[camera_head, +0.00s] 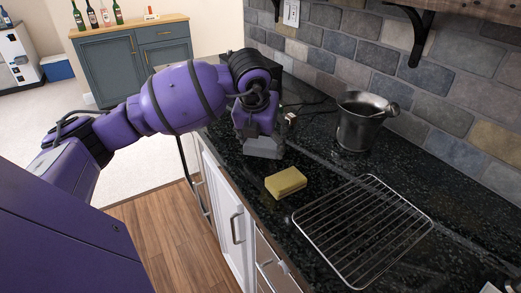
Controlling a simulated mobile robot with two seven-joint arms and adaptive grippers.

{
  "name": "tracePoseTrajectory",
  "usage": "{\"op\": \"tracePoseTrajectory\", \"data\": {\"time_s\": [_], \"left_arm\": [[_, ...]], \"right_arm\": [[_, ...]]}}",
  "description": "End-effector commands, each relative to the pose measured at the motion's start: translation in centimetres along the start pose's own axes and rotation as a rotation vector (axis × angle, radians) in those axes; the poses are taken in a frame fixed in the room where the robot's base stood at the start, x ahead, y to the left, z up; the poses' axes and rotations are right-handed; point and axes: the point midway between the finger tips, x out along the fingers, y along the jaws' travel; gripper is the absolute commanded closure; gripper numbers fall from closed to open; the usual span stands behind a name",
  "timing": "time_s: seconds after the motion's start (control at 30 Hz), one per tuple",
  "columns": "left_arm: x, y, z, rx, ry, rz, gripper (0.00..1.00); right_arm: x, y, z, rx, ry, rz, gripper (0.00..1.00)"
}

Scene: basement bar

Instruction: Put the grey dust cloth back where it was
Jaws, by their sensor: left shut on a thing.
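My left gripper (258,127) reaches down over the black stone counter from the left, beyond the yellow sponge. It is shut on a flat grey thing (265,149) at its lower end, which looks like the grey dust cloth. The gripper body hides most of the grip, and I cannot tell whether the cloth touches the counter. My right gripper is not in view.
A yellow sponge (286,183) lies on the counter (262,205), nearer than the cloth. A wire rack (362,230) lies to its right. A metal bucket (362,122) stands near the brick wall. Dark cables lie behind my gripper.

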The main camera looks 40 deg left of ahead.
Motion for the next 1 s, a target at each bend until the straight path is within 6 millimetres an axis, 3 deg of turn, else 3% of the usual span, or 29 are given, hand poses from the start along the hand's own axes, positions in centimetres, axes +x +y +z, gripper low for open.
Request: {"op": "tracePoseTrajectory", "data": {"time_s": [0.2,0.4,0.77,0.8,0.9,1.0], "left_arm": [[1.6,0.6,0.3,-0.001,0.001,0.002,0.47],[4.1,0.5,-0.8,0.001,0.001,0.001,0.47],[4.6,0.5,-1.0,0.001,0.0,0.001,0.47],[4.5,0.5,-1.0,0.001,-0.001,0.001,0.22],[4.5,0.5,-0.9,0.001,-0.001,0.001,0.09],[4.5,0.5,-0.9,0.001,-0.001,0.001,0.08]], "right_arm": [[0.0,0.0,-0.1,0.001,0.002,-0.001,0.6],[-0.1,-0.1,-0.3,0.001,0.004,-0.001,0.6],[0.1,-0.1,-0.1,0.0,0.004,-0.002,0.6],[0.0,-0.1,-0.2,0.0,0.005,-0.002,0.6],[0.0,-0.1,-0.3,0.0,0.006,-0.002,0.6],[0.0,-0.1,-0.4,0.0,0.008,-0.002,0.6]]}}
